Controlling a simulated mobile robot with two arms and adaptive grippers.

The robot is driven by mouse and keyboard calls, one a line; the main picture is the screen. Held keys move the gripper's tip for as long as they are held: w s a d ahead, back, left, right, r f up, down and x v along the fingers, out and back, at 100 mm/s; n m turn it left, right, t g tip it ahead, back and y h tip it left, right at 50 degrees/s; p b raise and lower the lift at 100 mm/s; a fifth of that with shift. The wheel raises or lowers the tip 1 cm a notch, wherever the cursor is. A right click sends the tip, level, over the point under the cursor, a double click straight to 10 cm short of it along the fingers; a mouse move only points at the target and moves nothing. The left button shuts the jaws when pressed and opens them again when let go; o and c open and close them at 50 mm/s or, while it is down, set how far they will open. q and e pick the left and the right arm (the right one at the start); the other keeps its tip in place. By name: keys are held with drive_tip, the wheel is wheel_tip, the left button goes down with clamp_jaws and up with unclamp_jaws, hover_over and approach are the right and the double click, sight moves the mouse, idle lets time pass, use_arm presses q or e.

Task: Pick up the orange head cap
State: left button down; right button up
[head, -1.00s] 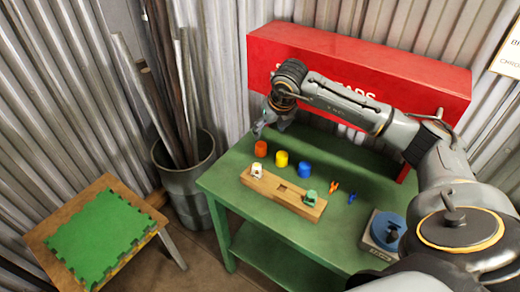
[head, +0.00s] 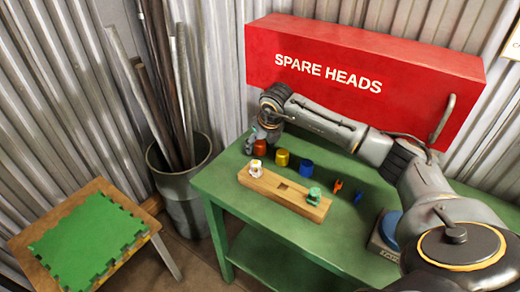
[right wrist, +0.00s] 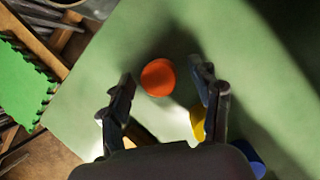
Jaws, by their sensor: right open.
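The orange head cap (head: 260,147) stands on the green table at the left end of a row of caps. In the right wrist view the orange cap (right wrist: 158,77) shows from above, between and slightly beyond the fingertips. My right gripper (head: 259,137) is open and empty, just above and beside the orange cap. Its two fingers (right wrist: 164,80) also show in the right wrist view, one on either side of the cap, with no clear contact. My left gripper is not in view.
A yellow cap (head: 282,158) and a blue cap (head: 305,169) stand close to the right. A wooden block (head: 264,189) with white and green pieces lies in front. The red box (head: 350,85) stands behind. A bin with pipes (head: 185,195) is left.

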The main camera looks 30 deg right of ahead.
drive_tip(key=c, duration=0.8)
drive_tip(key=shift+r, duration=0.15)
